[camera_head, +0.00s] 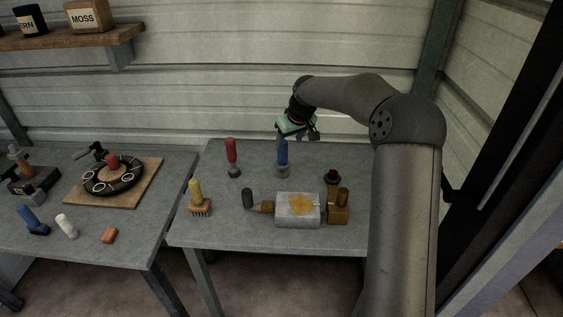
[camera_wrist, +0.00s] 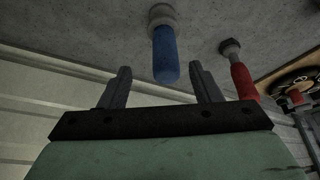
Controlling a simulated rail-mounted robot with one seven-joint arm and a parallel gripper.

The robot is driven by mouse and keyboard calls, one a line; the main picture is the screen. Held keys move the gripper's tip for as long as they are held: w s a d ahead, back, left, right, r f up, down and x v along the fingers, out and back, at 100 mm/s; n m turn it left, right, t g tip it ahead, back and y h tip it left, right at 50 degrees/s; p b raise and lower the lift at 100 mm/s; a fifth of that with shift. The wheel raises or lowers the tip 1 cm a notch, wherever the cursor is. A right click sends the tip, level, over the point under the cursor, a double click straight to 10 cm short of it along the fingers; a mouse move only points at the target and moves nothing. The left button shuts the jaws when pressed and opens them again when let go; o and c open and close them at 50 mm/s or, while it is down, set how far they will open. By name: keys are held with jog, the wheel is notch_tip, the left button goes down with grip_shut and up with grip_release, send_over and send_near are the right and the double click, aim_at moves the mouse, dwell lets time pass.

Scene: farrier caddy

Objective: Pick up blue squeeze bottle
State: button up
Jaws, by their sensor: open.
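A blue upright cylinder with a grey foot (camera_head: 283,158), which looks like the blue squeeze bottle, stands near the back of the right table. In the wrist view its blue body (camera_wrist: 165,56) points toward my gripper, with its grey end (camera_wrist: 161,15) on the table side. My gripper (camera_head: 297,130) is just above it in the head view. In the wrist view my gripper (camera_wrist: 160,68) is open, with its fingers on either side of the blue end in the picture. I cannot tell whether they touch it. Another blue item (camera_head: 33,220) lies on the left table.
A red-handled tool (camera_head: 232,157) stands left of the blue cylinder. In front are a yellow-handled brush (camera_head: 198,196), a grey box with an orange patch (camera_head: 290,211) and a brown bottle (camera_head: 339,213). The corrugated wall (camera_head: 220,95) is close behind.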

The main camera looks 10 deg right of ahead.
aim_at(282, 151)
jog(key=x, duration=0.2)
jog(key=shift+w+a+f, duration=0.1)
jog(key=shift+w+f, duration=0.05)
jog(key=shift+f, duration=0.2)
jog(key=p+x, duration=0.1)
jog(key=x, duration=0.1)
jog(key=p+x, duration=0.1)
jog(key=x, duration=0.1)
jog(key=shift+w+a, duration=0.1)
jog(key=shift+a, duration=0.3)
jog(key=shift+w+f, duration=0.2)
jog(key=shift+f, duration=0.35)
jog(key=shift+r, duration=0.1)
grip_shut()
